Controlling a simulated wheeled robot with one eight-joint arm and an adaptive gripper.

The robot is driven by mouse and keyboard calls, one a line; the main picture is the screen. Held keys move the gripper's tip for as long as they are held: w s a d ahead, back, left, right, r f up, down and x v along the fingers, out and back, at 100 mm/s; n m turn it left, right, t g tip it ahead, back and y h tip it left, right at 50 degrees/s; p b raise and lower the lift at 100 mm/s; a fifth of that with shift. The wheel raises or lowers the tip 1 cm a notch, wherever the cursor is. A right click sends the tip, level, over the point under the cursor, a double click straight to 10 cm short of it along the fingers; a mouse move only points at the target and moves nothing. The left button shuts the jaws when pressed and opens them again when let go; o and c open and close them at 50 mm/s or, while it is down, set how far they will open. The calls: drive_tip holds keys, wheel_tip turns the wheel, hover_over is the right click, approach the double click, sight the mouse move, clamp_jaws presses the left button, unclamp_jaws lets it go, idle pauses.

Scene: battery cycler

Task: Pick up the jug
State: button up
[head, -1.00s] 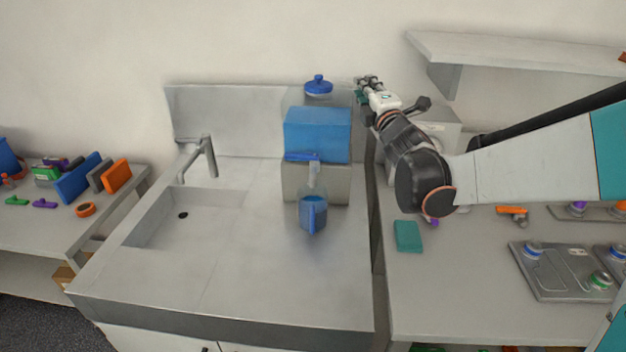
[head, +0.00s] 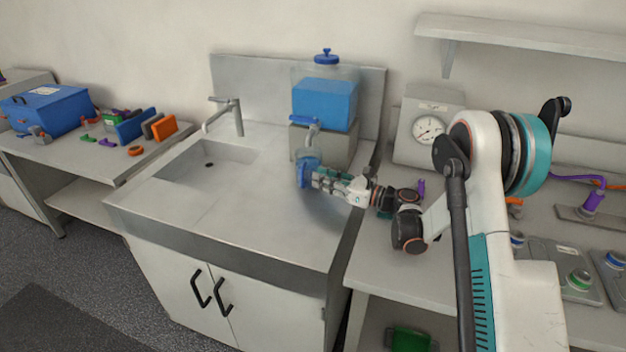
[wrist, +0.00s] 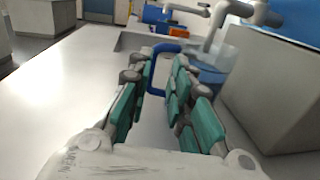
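The jug (head: 311,158) is clear with blue contents and a blue handle (head: 301,174). It stands on the steel counter, under the tap of the blue-filled dispenser. My gripper (head: 314,178) reaches in from the right, low over the counter, with its fingertips at the handle. In the wrist view, the teal-padded fingers (wrist: 160,75) are apart, and the blue handle (wrist: 156,78) shows between their tips. The jug's body (wrist: 211,79) is just beyond the right finger, partly hidden by it. I cannot tell whether a finger touches the handle.
The dispenser's blue tank (head: 325,104) sits on a grey block (head: 338,146) right behind the jug. A sink (head: 205,165) with a faucet (head: 238,118) lies to the left. The counter's front (head: 235,215) is clear. A gauge box (head: 425,132) stands on the right bench.

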sight(302, 181)
drive_tip(key=shift+s+f+n+g, duration=0.4)
drive_tip(key=shift+f, duration=0.35)
drive_tip(key=shift+s+a+f, duration=0.1)
drive_tip(key=shift+a+f, duration=0.05)
drive_tip(key=shift+f, duration=0.1)
drive_tip(key=b+x, duration=0.3)
drive_tip(key=x, duration=0.4)
drive_tip(key=shift+f, duration=0.1)
clamp_jaws()
